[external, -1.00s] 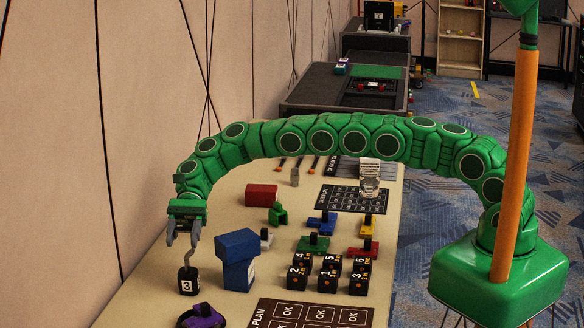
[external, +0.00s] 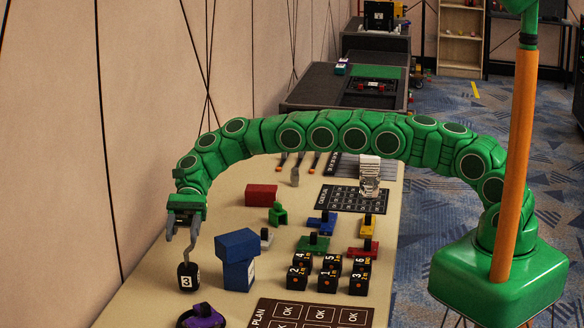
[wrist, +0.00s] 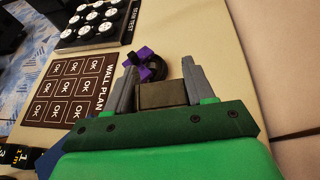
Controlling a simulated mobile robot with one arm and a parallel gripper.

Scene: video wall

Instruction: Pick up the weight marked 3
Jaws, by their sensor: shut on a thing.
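The weight marked 3 (external: 188,278) is a small black block with a white label and a thin grey hooked stem on top. It is at the near left of the table, left of the blue blocks. My green gripper (external: 181,241) is above it with its grey fingers shut on the stem. The weight looks slightly tilted; I cannot tell whether its base is clear of the table. In the wrist view, my fingers (wrist: 161,88) flank a dark brownish shape, and the numbered face is not visible.
Blue blocks (external: 238,260) stand close to the right of the weight. A purple and black object (external: 202,316) lies in front. Several black numbered cubes (external: 330,273) and the dark WALL PLAN board (external: 310,312) are further right. The wall is close on the left.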

